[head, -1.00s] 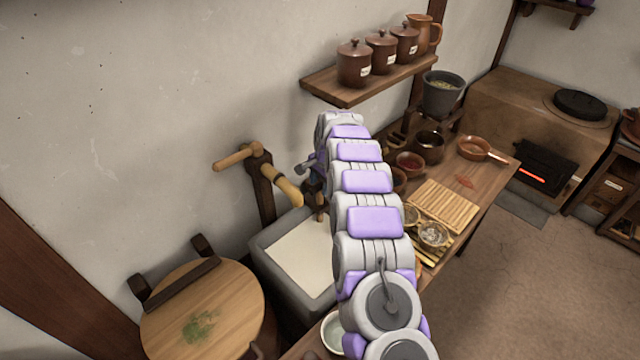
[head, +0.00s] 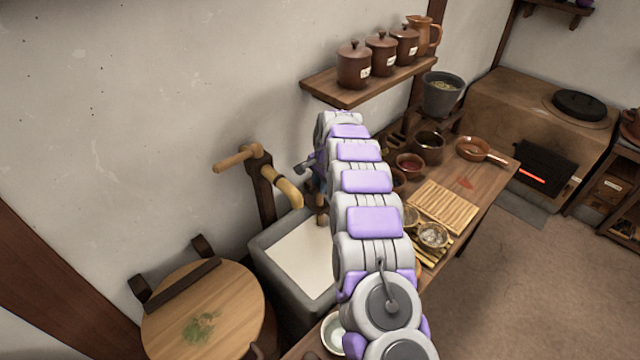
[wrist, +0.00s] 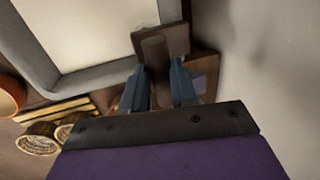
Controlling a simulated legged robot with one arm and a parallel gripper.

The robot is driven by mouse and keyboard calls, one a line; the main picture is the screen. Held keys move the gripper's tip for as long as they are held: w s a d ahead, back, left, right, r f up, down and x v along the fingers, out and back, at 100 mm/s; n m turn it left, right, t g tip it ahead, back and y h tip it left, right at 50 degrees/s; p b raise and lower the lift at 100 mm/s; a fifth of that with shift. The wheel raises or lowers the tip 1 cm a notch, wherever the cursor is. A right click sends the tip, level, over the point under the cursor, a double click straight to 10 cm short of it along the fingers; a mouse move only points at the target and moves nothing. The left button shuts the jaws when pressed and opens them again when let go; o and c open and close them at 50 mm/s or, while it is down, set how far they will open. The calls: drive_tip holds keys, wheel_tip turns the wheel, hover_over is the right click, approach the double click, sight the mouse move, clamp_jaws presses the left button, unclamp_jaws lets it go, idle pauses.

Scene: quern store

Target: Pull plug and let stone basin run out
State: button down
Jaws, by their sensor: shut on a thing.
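The grey stone basin (head: 265,268) stands against the wall, with a pale, smooth surface inside it. It also shows in the wrist view (wrist: 95,77). My gripper (wrist: 160,75) has its blue fingers on either side of a brown wooden peg (wrist: 154,49), seemingly the plug, and is shut on it. A square brown block lies by the peg at the basin's rim; I cannot tell whether they are one piece. In the head view my arm hides most of the gripper and the basin's right side. Whether the peg sits in a hole is hidden.
A wooden spout with a handle (head: 262,175) rises behind the basin. A round wooden lid (head: 215,300) is at the front left. The worktop (head: 480,185) at right holds bowls and a slatted board (head: 445,203). A shelf (head: 345,98) with jars hangs above.

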wheel_tip(320, 180, up, 4)
drive_tip(key=shift+w+a+f+p, duration=0.1)
drive_tip(key=shift+w+p, duration=0.05)
drive_tip(key=shift+p, duration=0.75)
drive_tip(key=shift+w, duration=0.1)
drive_tip(key=c, duration=1.1)
unclamp_jaws()
drive_tip(key=shift+o, duration=0.9)
drive_tip(key=shift+a+f, duration=0.1)
drive_tip(key=shift+f, duration=0.1)
drive_tip(key=shift+s+r, duration=0.1)
drive_tip(key=shift+s, duration=0.1)
wheel_tip(320, 180, up, 17)
drive_tip(key=s+d+p, duration=0.2)
drive_tip(key=p, duration=0.1)
drive_tip(key=shift+d, duration=0.15)
